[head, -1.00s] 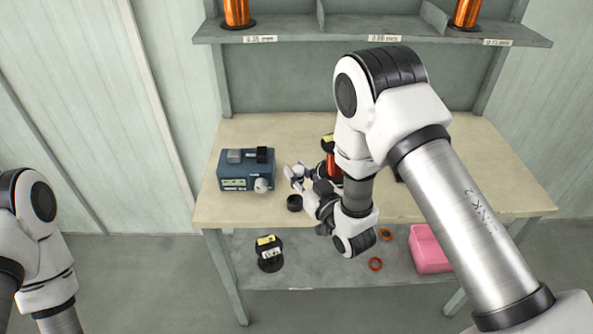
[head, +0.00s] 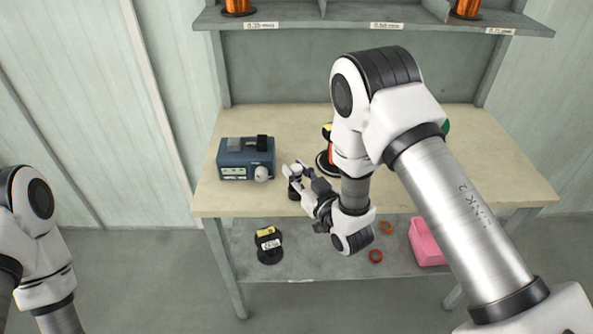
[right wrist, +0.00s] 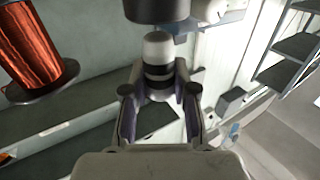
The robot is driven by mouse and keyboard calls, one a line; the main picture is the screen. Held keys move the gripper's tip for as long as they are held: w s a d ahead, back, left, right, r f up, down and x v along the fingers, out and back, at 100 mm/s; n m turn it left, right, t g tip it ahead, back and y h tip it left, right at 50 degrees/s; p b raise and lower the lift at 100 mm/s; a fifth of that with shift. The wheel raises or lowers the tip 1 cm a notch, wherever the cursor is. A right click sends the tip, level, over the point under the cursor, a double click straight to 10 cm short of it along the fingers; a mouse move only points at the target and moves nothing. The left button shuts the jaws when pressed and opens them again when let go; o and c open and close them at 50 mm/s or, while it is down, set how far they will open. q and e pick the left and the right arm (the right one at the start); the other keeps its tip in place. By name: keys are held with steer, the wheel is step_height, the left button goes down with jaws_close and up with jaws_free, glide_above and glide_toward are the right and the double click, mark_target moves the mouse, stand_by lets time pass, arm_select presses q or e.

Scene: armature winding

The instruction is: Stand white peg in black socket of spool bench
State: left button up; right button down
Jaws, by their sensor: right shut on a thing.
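The white peg (right wrist: 157,47) is held between the fingers of my right gripper (right wrist: 159,75), with dark bands at its near part. In the head view the right gripper (head: 297,170) is over the left-middle of the bench (head: 245,203), with a pale bit of the peg between its fingertips. The black socket (head: 293,193) shows just below and is partly covered by the gripper. In the right wrist view a black cylinder, seemingly the socket (right wrist: 157,9), lies beyond the peg's white end with a small visible gap. My left gripper is out of view.
A blue box (head: 232,160) stands left of the gripper. An orange spool (head: 325,160) is partly hidden behind my right arm. The lower shelf (head: 310,264) holds a black spool (head: 268,246), orange rings (head: 376,256) and a pink bin (head: 424,243).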

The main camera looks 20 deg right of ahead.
steer(key=shift+f, duration=0.2)
stand_by(0.5)
steer(key=shift+f+b, duration=0.3)
steer(key=shift+b, duration=0.05)
steer(key=shift+f, duration=0.1)
steer(key=shift+f+b, duration=0.7)
steer(key=shift+f, duration=0.05)
steer(key=shift+f, duration=0.2)
steer(key=c, duration=0.8)
jaws_free()
steer(key=shift+c, duration=0.2)
